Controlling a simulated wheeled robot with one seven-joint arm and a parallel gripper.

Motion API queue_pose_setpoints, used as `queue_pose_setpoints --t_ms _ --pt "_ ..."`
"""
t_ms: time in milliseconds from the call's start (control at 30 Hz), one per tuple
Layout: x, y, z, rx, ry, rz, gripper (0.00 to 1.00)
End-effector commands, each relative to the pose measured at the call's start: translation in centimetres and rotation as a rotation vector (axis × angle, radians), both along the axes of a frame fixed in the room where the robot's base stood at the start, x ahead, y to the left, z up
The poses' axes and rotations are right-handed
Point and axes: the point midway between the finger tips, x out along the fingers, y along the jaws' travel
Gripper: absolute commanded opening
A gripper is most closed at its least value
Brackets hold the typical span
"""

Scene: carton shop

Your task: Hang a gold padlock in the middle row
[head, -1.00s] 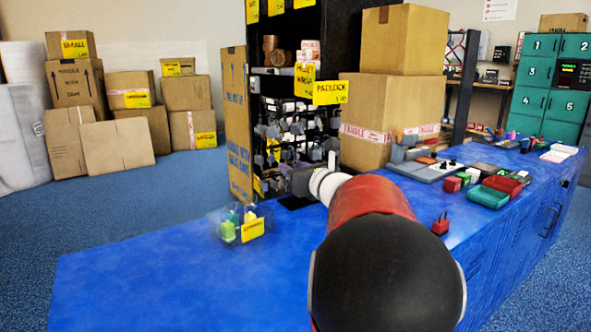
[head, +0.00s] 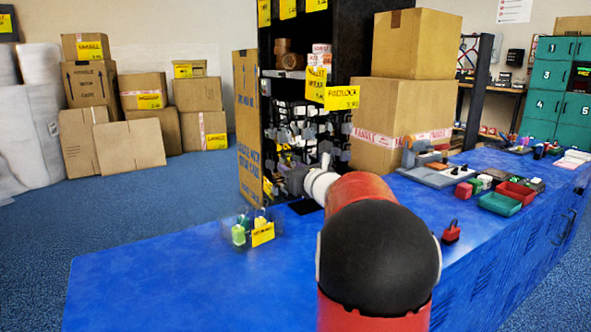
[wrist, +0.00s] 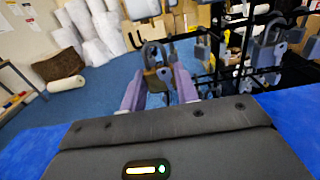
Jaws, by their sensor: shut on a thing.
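In the wrist view my gripper (wrist: 158,84) is shut on a padlock (wrist: 160,75) with a brownish-gold body. Its grey shackle points up between the two pale purple fingers. The black hook rack (wrist: 208,62) stands just beyond and to the right, with several grey padlocks (wrist: 268,50) hanging on it. I cannot tell whether the held padlock touches a hook. In the head view the rack's hanging padlocks (head: 310,130) show in the black shelf unit. My arm's end reaches to the rack's lower front, and the held padlock cannot be made out there.
A clear bin (head: 240,233) with green and yellow padlocks stands on the blue counter (head: 160,285), left of my arm. A red padlock (head: 451,232) stands to the right. Cartons (head: 378,130) stand right of the rack. The counter's left front is clear.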

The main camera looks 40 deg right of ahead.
Motion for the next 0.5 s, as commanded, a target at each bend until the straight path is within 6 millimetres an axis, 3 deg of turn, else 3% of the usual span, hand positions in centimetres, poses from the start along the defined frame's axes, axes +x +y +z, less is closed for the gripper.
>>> queue_pose_setpoints --t_ms 500 --pt "2.2 -0.1 -0.8 0.000 -0.001 0.000 0.12"
